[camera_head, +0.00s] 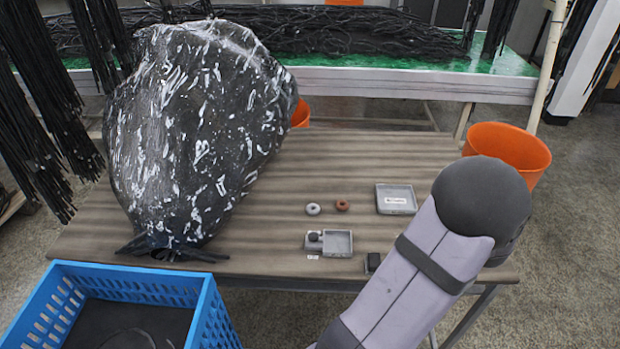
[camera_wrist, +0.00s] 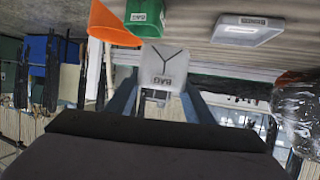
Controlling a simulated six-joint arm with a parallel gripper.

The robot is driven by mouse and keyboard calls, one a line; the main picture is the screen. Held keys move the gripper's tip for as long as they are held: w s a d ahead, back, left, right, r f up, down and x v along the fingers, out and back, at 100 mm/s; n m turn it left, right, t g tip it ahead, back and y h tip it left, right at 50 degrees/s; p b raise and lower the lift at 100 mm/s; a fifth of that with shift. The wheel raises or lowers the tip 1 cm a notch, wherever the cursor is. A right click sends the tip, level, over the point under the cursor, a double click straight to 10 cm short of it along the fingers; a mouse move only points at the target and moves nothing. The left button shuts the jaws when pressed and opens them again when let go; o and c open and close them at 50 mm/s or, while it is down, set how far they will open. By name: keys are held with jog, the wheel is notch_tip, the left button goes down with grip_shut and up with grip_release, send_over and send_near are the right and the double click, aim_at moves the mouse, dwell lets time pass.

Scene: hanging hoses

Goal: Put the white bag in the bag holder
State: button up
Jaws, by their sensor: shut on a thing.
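The white bag (camera_wrist: 163,62), marked with a dark Y shape and lettering, shows in the middle of the wrist view. My gripper (camera_wrist: 160,88) is shut on it, one blue-grey finger at each side; the fingertips partly hide behind or beside the bag. A green box-like piece with a white label (camera_wrist: 145,16), possibly the bag holder, is above the bag in the wrist view. Whether the bag touches it I cannot tell. In the head view my gripper and the white bag are hidden or out of frame; only my arm shows at right.
A wooden table (camera_head: 400,150) carries a large plastic-wrapped black bundle (camera_head: 195,130), grey trays (camera_head: 396,198) (camera_head: 340,243) and two small rings (camera_head: 313,209) (camera_head: 342,205). A blue crate (camera_head: 205,310) stands in front at left. An orange bucket (camera_head: 510,140) is behind my arm.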

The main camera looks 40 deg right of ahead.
jog(key=w+a+f+n+t+y+b, duration=0.1)
jog(key=w+a+n+t+y, duration=0.15)
jog(key=w, duration=0.75)
jog(key=w+a+n+t+y, duration=0.1)
jog(key=w+a+n+t, duration=0.15)
jog(key=w, duration=0.75)
jog(key=r+n+t+y+b, duration=0.1)
jog(key=r+n+y, duration=0.1)
jog(key=n+y, duration=0.1)
send_over(330, 192)
jog(key=shift+f, duration=0.15)
jog(key=shift+f, duration=0.1)
jog(key=shift+f+b, duration=1.1)
jog(key=shift+f, duration=3.8)
jog(key=shift+f, duration=0.1)
